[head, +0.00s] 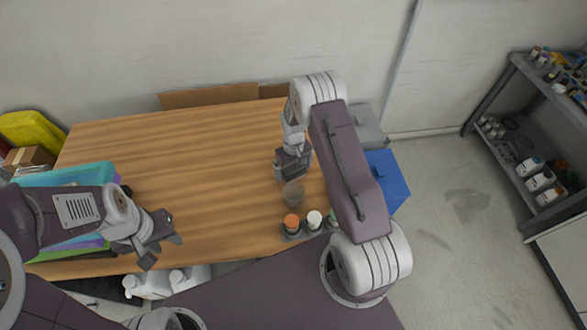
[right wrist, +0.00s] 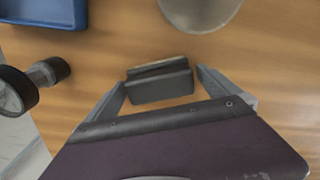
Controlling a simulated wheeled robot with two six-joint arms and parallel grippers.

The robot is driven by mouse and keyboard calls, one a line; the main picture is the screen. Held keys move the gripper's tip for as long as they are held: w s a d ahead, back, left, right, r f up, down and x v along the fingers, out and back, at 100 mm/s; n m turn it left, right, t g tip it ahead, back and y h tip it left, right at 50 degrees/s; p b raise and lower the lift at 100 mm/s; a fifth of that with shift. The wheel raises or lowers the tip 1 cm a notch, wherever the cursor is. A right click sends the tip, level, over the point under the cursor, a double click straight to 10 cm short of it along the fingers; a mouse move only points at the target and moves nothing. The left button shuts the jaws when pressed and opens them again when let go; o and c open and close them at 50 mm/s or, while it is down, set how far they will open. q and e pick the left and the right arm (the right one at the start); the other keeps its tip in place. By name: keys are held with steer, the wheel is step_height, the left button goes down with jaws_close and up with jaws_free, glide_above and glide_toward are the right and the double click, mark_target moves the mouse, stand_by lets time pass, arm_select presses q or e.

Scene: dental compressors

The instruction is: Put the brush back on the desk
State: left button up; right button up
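The brush (right wrist: 160,84), a small dark grey block with a lighter strip, shows in the right wrist view between the fingertips of my right gripper (right wrist: 160,76). It lines up with the fingers, which appear closed on its two ends. Whether it touches the desk is hard to tell. In the head view my right gripper (head: 292,170) is over the right part of the wooden desk (head: 190,165), and the brush cannot be made out clearly there. My left gripper (head: 163,250) is open and empty near the desk's front left edge.
A grey-brown cup (head: 293,193) stands close to my right gripper. A rack holds bottles with orange (head: 292,222) and white (head: 314,219) caps at the front right. A blue bin (head: 386,178) is beyond the right edge. Colored trays (head: 85,175) are at left. The desk's middle is clear.

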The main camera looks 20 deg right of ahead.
mark_target(294, 168)
steer(key=shift+r, duration=0.25)
steer(key=shift+w+r, duration=0.15)
steer(key=shift+r, duration=0.15)
step_height(294, 168, up, 11)
steer(key=b, duration=0.2)
steer(key=s+a+r+m, duration=0.1)
steer(key=s+a+r, duration=0.1)
steer(key=s, duration=0.7)
steer(key=s+a+r+t, duration=0.1)
steer(key=s+a+r, duration=0.1)
steer(key=s, duration=0.7)
steer(key=shift+s+a+r+m, duration=0.3)
steer(key=shift+a+r+m, duration=0.05)
steer(key=shift+r+m, duration=0.05)
